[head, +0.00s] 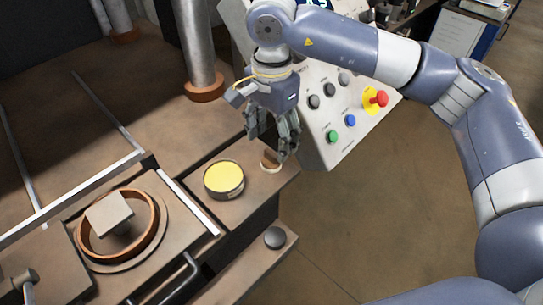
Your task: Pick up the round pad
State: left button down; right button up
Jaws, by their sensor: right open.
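My right gripper (270,146) is open and points down over the right end of the brown machine bench. Directly below and partly behind its fingers is a small round brown pad (270,163) with a pale lower edge. The fingers hide part of it, and I cannot tell whether they touch it. To its left, a larger round tin (224,180) with a yellow top and dark rim lies flat on the bench, apart from the gripper. My left gripper is not in view.
A control panel (330,118) with coloured buttons and a red emergency stop (378,98) stands just right of the gripper. A brown ring (151,242) around a square block sits at the left. A dark round knob (275,238) is on a lower ledge. Metal columns (197,45) rise behind.

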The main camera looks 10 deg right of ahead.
aim_at(272, 152)
notch_tip(272, 152, down, 5)
jog(key=shift+w+f+p, duration=0.15)
jog(key=shift+p, duration=0.65)
jog(key=shift+f, duration=0.1)
jog(key=shift+c, duration=0.3)
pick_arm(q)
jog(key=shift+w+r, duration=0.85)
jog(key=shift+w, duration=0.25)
pick_arm(e)
jog(key=c, duration=1)
